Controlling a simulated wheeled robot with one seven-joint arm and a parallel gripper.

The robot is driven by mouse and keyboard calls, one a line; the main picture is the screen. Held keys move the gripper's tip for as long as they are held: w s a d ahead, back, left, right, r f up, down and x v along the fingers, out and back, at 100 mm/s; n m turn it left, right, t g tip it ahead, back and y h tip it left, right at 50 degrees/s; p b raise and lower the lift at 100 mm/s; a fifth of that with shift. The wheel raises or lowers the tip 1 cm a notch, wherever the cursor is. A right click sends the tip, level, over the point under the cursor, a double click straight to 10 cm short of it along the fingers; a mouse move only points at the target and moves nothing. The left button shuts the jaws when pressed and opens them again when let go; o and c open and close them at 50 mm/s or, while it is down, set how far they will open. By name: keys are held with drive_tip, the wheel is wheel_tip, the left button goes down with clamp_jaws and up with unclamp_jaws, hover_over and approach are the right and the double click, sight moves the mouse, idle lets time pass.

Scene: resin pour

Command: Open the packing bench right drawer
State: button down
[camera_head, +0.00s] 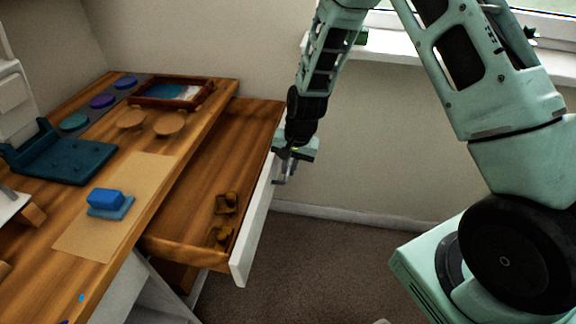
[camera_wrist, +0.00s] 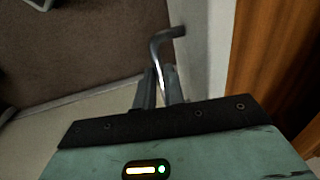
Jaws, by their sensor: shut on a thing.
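The drawer (camera_head: 206,185) of the wooden packing bench (camera_head: 212,100) stands pulled well out, its wooden inside showing in the head view. Its white front panel (camera_head: 253,225) faces right. My gripper (camera_head: 286,165) is at the outer side of this panel, towards its far end. In the wrist view my gripper (camera_wrist: 160,88) is shut on the bent grey metal handle (camera_wrist: 165,45), which runs between the two fingers beside the white panel (camera_wrist: 206,55). Two small brown pieces (camera_head: 227,202) lie in the drawer near its near end.
On the bench top are a blue block (camera_head: 105,197) on a tan sheet (camera_head: 130,185), a teal stand (camera_head: 65,160), round coloured discs (camera_head: 102,101) and a brown tray (camera_head: 172,93). Carpeted floor (camera_head: 320,255) is clear right of the drawer. A window sill (camera_head: 400,46) runs behind my arm.

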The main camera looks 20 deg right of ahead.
drive_tip(key=c, duration=1.5)
unclamp_jaws()
drive_tip(key=d+r, duration=0.1)
drive_tip(key=r, duration=0.4)
drive_tip(key=s+r, duration=0.1)
drive_tip(key=r, duration=0.5)
drive_tip(key=d+r+p, duration=0.1)
drive_tip(key=r, duration=0.5)
drive_tip(key=shift+s+d, duration=0.3)
drive_tip(key=shift+s, duration=0.1)
drive_tip(key=s+a+r+n+g+p, duration=0.1)
drive_tip(key=s+a+r+n+p, duration=0.1)
drive_tip(key=s+a+r+n, duration=0.35)
drive_tip(key=s+a+r+n+p, duration=0.2)
drive_tip(key=s+a+r, duration=0.1)
drive_tip(key=s+a, duration=0.5)
drive_tip(key=s+r+n, duration=0.1)
drive_tip(key=s+n, duration=0.1)
drive_tip(key=s, duration=0.2)
drive_tip(key=s+n+p, duration=0.1)
drive_tip(key=s+n, duration=0.1)
drive_tip(key=s, duration=0.3)
drive_tip(key=s+r+n+h, duration=0.1)
drive_tip(key=s+n, duration=0.2)
drive_tip(key=s, duration=0.1)
drive_tip(key=shift+s+r, duration=0.2)
drive_tip(key=shift+r, duration=0.1)
